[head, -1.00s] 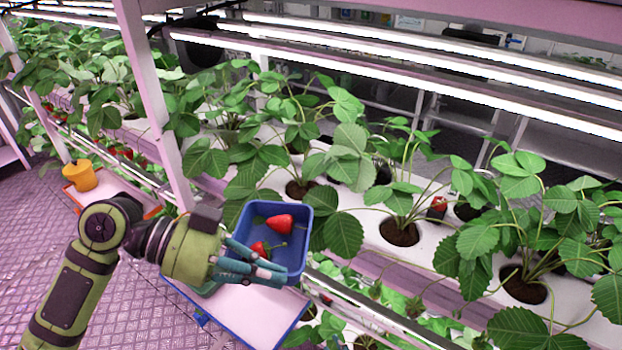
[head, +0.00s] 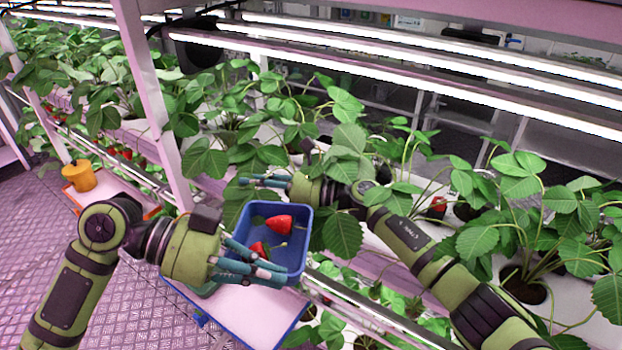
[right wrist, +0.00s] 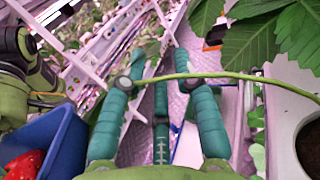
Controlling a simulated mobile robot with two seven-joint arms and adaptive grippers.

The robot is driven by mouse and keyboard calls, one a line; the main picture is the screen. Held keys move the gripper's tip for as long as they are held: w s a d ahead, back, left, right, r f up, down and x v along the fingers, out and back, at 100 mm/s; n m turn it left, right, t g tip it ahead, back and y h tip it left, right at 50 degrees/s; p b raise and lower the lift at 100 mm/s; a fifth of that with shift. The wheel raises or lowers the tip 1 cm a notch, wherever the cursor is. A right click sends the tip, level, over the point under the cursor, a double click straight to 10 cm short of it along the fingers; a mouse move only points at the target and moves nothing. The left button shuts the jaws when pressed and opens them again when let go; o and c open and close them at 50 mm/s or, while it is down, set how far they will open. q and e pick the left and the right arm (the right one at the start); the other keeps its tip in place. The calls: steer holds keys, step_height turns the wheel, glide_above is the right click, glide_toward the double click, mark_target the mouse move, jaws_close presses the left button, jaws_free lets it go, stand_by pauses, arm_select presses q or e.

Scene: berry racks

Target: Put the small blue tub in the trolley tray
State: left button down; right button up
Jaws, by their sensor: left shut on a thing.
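The small blue tub (head: 298,228) holds red strawberries (head: 279,225). My left gripper (head: 284,274) is shut on the tub's near side. The tub is in front of the plant rack, over or beside a pale blue-edged tray (head: 250,310); the gap between them cannot be judged. Which tray is the trolley's is not clear. My right gripper (head: 243,181) is just behind the tub among leaves, fingers pointing left. In the right wrist view its fingers (right wrist: 163,95) are spread and empty, with a green stem across them; the tub (right wrist: 68,145) shows at the lower left.
Strawberry plants (head: 490,225) fill the white rack on the right. Open floor (head: 40,220) lies at the left.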

step_height(320, 180, up, 7)
steer(key=n+g, duration=0.2)
steer(key=n, duration=0.3)
step_height(320, 180, up, 6)
steer(key=n+g+h, duration=0.2)
steer(key=n+h, duration=1.1)
steer(key=h, duration=0.3)
glide_above(299, 251)
steer(key=d, duration=0.2)
steer(key=f, duration=0.3)
steer(key=a+f, duration=0.1)
steer(key=f, duration=0.7)
steer(key=shift+a+f, duration=0.25)
steer(key=shift+a, duration=0.1)
jaws_close()
steer(key=shift+r, duration=0.1)
